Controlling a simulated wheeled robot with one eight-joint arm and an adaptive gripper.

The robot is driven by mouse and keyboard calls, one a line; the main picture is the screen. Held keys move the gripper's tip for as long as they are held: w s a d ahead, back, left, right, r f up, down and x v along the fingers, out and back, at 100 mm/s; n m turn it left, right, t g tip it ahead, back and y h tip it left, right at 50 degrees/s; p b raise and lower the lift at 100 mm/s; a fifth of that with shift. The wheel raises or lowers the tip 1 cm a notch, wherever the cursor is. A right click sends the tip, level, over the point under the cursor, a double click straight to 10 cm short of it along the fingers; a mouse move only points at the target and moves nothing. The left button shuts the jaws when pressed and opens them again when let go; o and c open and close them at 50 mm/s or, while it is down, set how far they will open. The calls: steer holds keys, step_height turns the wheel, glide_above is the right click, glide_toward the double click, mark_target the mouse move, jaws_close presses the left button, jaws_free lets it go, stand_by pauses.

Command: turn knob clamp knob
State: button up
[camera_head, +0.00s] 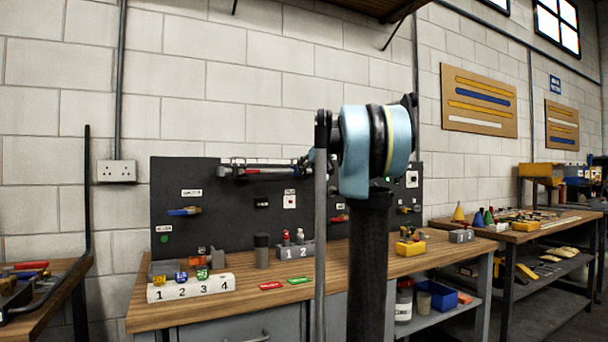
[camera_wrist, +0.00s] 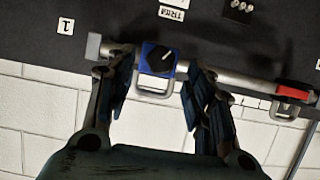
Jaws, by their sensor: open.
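The clamp knob (camera_wrist: 160,59) is a black knob with a pale pointer line, set on a blue block on a grey bar (camera_wrist: 235,80) in the wrist view. My gripper (camera_wrist: 158,78) is open, with one dark finger on each side of the blue block. I see gaps between the fingers and the block, and nothing is held. How far the fingertips are from the knob in depth, I cannot tell. In the head view a bar (camera_head: 262,165) runs along the top of the dark panel. My arm hides part of that area, and the knob cannot be made out there.
The dark panel (camera_head: 220,225) stands behind a wooden bench (camera_head: 225,307), which holds a numbered white block (camera_head: 190,288) and small fixtures. A second bench (camera_head: 520,232) stands at right.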

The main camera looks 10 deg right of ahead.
steer(key=shift+x, duration=1.95)
steer(key=c, duration=1.1)
